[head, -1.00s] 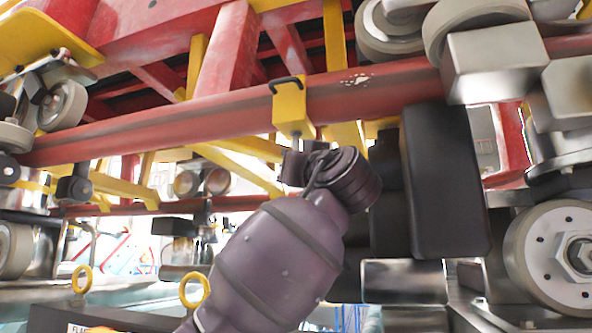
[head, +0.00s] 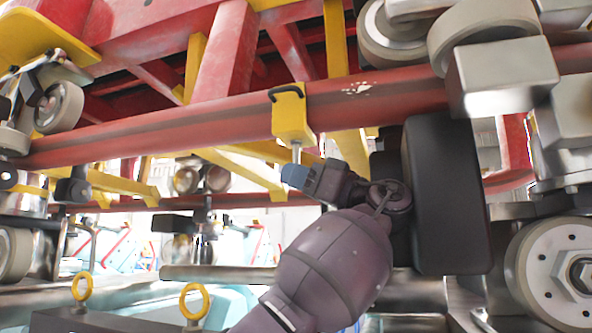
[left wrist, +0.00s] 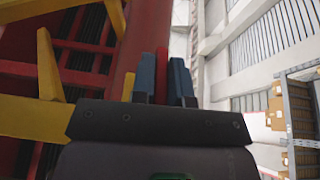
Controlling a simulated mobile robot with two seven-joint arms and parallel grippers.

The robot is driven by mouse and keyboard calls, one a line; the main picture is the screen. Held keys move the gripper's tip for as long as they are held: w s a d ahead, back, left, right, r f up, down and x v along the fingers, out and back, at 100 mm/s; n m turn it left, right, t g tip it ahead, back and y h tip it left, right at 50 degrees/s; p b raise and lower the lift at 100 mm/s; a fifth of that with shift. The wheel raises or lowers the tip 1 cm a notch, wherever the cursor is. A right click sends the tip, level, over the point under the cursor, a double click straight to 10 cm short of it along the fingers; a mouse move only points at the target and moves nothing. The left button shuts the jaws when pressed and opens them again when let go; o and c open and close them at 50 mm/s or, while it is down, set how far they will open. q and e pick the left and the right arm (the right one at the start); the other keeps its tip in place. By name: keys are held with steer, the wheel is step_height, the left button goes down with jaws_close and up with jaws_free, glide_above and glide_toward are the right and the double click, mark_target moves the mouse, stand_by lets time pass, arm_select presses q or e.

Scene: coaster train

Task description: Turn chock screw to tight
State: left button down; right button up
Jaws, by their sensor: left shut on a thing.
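The chock is a yellow block (head: 291,112) with a black handle, hanging on the red rail (head: 190,128). A short silver screw (head: 297,153) comes down from its underside. My left gripper (head: 294,176) points left, with its blue fingertips at the screw's lower end. In the left wrist view my left gripper (left wrist: 163,80) has its two blue fingers close together on a narrow red piece (left wrist: 162,72), seemingly the screw's handle. The fingertips hide the screw's lower end in the head view. My right gripper is not in view.
A dark block (head: 440,195) hangs close to the right of my left wrist. Grey wheels (head: 562,262) stand at the right. Yellow crossbars (head: 235,166) lie behind the gripper. Two yellow rings (head: 194,301) stand lower left.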

arm_select(q)
steer(key=shift+g, duration=0.4)
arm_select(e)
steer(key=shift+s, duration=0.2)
arm_select(q)
steer(key=shift+n, duration=0.3)
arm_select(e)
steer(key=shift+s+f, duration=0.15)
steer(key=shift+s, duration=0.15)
arm_select(q)
steer(key=c, duration=1.2)
jaws_free()
steer(key=shift+o, duration=0.2)
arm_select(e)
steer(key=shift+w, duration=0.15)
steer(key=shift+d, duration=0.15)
